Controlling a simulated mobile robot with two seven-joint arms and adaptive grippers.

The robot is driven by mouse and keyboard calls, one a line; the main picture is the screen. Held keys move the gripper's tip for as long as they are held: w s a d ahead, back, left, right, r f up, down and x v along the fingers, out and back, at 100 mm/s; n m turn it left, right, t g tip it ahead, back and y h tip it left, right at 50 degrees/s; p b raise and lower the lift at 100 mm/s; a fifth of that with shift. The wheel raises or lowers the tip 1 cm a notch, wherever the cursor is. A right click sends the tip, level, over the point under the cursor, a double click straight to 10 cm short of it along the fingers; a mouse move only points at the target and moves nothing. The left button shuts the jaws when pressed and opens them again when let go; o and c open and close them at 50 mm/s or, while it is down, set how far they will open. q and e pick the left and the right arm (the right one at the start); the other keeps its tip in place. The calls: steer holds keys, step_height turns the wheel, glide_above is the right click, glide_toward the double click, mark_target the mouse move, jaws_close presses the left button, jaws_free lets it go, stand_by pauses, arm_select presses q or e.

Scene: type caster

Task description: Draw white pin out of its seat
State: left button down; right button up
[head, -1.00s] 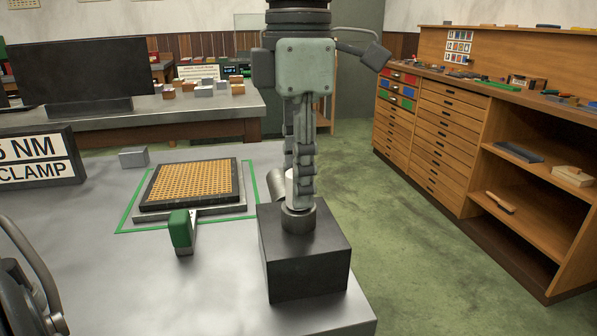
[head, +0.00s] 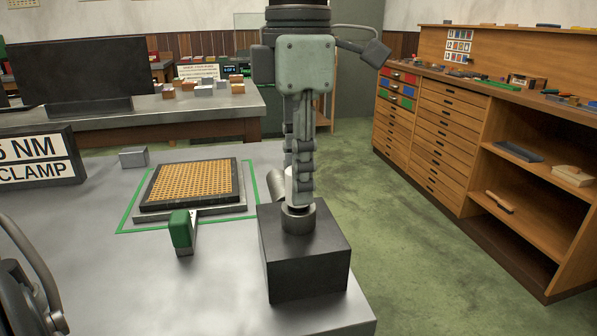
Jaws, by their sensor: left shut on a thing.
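My left gripper (head: 299,196) points straight down from the upper middle of the head view. It is shut on the white pin (head: 289,187), which shows as a pale strip beside the fingers. Most of the pin is hidden by the fingers. The fingertips are just above the round grey seat (head: 298,219), a short collar on top of a black block (head: 305,259). I cannot tell whether the pin's lower end is still inside the seat.
A short grey cylinder (head: 277,182) tilts behind the seat. To the left lie an orange perforated plate (head: 193,182) in a dark frame and a green-handled lever (head: 181,230). The metal bench (head: 130,270) is bare at front. Wooden drawers (head: 442,130) stand at the right.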

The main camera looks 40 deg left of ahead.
arm_select(q)
steer(key=shift+r, duration=0.5)
steer(key=shift+r+p, duration=1.2)
steer(key=shift+r, duration=1.4)
